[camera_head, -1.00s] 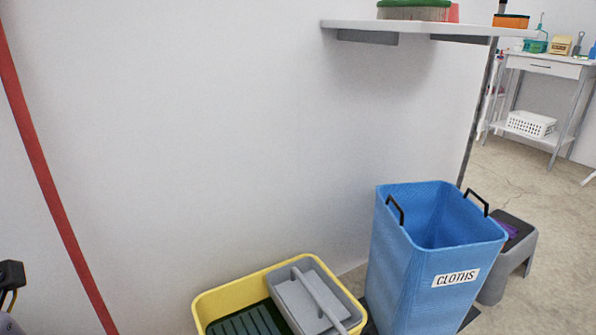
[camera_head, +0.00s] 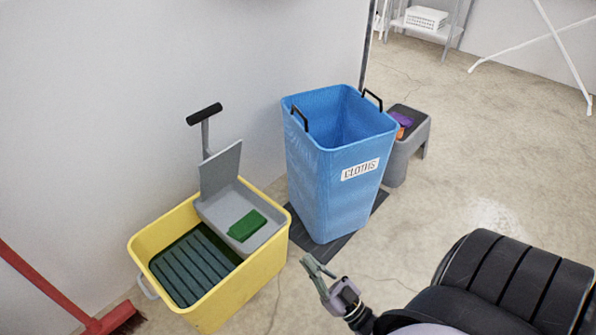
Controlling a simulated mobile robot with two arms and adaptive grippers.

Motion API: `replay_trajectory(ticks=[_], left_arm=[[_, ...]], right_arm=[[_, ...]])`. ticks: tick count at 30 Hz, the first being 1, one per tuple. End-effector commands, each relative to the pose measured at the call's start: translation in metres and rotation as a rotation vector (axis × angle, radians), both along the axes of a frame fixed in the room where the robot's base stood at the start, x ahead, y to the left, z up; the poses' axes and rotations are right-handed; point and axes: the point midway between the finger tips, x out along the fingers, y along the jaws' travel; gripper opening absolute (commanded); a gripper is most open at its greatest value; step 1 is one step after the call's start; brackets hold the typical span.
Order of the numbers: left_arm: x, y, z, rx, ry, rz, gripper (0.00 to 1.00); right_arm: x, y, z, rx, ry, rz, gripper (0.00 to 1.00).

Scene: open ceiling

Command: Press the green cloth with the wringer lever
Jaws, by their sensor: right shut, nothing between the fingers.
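A yellow bucket (camera_head: 268,275) stands by the wall with a grey wringer tray (camera_head: 262,236) in its right back part. The green cloth (camera_head: 247,225) lies in this tray, uncovered. The wringer's grey press plate (camera_head: 220,171) stands up at the tray's back left. Its lever (camera_head: 205,136) rises above it and ends in a black handle (camera_head: 204,114). My right gripper (camera_head: 317,267) is shut and empty, to the right of the yellow bucket and apart from it, in front of the blue bin. My left gripper is not in view.
A blue bin (camera_head: 336,185) labelled CLOTHS stands on a dark mat (camera_head: 322,249) right of the bucket. A red broom (camera_head: 55,298) leans at the left.

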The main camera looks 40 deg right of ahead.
Motion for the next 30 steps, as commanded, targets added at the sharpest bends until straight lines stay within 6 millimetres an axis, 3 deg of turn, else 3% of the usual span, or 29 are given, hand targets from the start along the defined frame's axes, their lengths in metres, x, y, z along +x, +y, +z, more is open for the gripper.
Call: replay_trajectory(ticks=[3,9,27,30], left_arm=[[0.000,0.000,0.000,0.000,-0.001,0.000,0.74],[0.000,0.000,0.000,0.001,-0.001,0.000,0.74],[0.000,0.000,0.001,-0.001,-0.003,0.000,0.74],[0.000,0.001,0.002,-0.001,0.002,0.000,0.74]], right_arm=[[-0.015,-0.003,-0.009,0.000,0.002,-0.001,0.00],[-0.025,-0.004,-0.014,0.000,-0.003,0.000,0.00],[-0.025,-0.004,-0.013,0.000,-0.005,0.000,0.00],[-0.019,0.003,-0.001,0.002,-0.028,0.008,0.00]])
